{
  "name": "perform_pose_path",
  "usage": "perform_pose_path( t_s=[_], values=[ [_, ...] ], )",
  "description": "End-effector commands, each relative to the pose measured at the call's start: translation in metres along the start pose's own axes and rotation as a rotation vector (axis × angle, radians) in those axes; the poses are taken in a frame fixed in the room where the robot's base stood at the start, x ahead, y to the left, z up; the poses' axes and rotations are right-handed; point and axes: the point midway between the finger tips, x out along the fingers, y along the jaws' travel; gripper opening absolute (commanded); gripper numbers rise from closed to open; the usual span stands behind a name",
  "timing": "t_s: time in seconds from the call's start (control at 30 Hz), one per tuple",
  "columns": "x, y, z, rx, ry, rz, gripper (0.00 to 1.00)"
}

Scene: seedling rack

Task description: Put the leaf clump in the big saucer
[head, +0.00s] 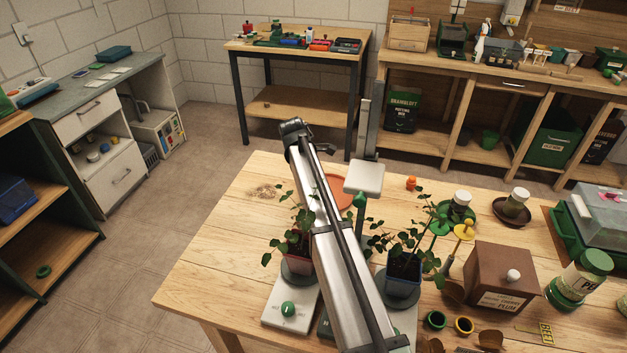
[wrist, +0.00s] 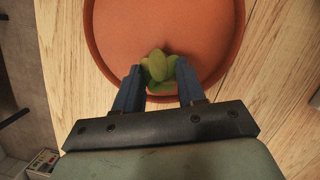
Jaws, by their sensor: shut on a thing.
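The leaf clump (wrist: 158,68) is a small bunch of green leaves. In the wrist view it sits between the fingertips of my gripper (wrist: 158,84), which is shut on it. The big saucer (wrist: 108,62) is a wide, round terracotta dish with a raised rim. The clump and fingertips appear over the near part of the saucer; I cannot tell how high above its floor they are. In the head view the saucer (head: 339,184) shows only in part behind my arm, on the wooden table. The clump and fingertips are hidden there.
Two potted plants on scales stand near my arm, one to its left (head: 297,243) and one to its right (head: 403,262). A brown box (head: 499,281) and lidded jars stand at the right. The table's left part (head: 215,262) is clear.

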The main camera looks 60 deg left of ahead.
Motion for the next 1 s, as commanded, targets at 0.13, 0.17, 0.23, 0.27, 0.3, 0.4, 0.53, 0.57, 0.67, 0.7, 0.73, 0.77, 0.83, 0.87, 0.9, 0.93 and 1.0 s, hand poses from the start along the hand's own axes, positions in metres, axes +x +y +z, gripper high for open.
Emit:
perform_pose_path(
  t_s=[0.13,0.17,0.23,0.27,0.3,0.4,0.53,0.57,0.67,0.7,0.73,0.77,0.83,0.87,0.9,0.93,1.0],
  values=[
    [0.0,0.0,0.0,0.0,0.0,0.0,0.07],
    [0.0,0.0,0.0,-0.001,0.0,0.0,0.07],
    [0.002,0.0,-0.001,-0.001,0.0,0.0,0.07],
    [0.002,0.0,-0.001,-0.001,0.0,0.0,0.07],
    [0.002,0.0,-0.001,-0.001,0.0,0.0,0.41],
    [0.002,0.0,-0.001,-0.001,0.0,0.0,0.51],
    [0.002,0.0,-0.001,-0.001,0.0,0.0,0.63],
    [0.002,0.0,-0.001,-0.001,0.0,0.0,0.65],
    [0.002,0.0,-0.001,-0.001,0.0,0.0,0.65],
    [0.002,0.0,-0.001,-0.001,0.0,0.0,0.65],
    [0.002,0.0,-0.001,-0.001,0.0,0.0,0.65],
    [0.002,0.0,-0.001,-0.001,0.0,0.0,0.65],
    [0.001,0.0,0.0,-0.001,0.0,0.001,0.65],
    [-0.001,0.0,0.0,-0.001,0.0,0.001,0.65],
    [-0.003,0.0,0.0,-0.001,0.0,0.001,0.65],
    [-0.006,0.001,0.0,-0.001,0.0,0.002,0.65],
    [-0.015,0.001,0.0,-0.001,0.0,0.003,0.65]
  ],
)
